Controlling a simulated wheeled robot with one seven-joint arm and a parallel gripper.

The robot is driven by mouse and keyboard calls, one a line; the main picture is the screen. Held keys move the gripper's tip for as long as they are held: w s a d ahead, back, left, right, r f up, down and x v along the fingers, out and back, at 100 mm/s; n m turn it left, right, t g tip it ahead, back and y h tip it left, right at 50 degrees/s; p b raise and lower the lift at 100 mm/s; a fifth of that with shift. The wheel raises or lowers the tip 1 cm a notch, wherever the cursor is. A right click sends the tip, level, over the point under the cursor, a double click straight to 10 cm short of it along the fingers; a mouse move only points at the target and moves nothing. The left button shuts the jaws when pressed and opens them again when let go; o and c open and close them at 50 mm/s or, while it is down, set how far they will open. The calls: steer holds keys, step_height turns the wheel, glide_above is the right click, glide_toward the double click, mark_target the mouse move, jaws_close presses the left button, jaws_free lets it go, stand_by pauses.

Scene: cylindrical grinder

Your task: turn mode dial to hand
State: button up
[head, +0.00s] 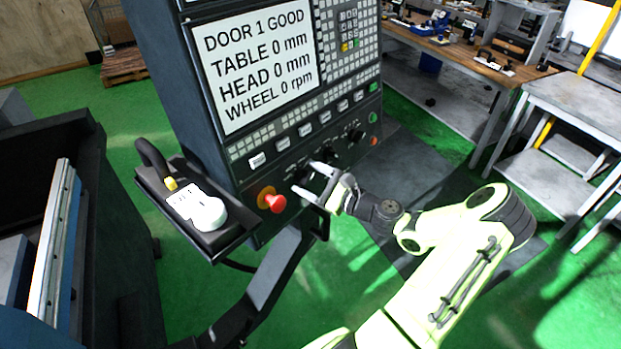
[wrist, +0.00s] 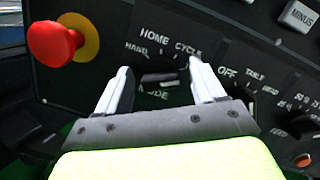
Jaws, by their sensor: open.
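The mode dial (wrist: 160,77) is a dark knob on the control panel, above the printed word MODE. HOME and CYCLE are printed above it, and a partly hidden label is at its left; I cannot tell which mark it points to. My gripper (wrist: 161,68) is open, with one pale finger on each side of the dial. I cannot tell whether either finger touches it. In the head view my gripper (head: 313,181) reaches the panel's lower row, and its fingers partly hide the dial there.
A red emergency stop button (head: 275,201) with a yellow ring sits left of the dial; it also shows in the wrist view (wrist: 52,44). Another dial, marked OFF and TABLE, is to the right. A tray (head: 222,243) with a white handwheel pendant (head: 203,210) juts out at left. The screen (head: 262,68) is above.

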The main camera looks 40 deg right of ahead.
steer(key=shift+s, duration=0.1)
steer(key=c, duration=1)
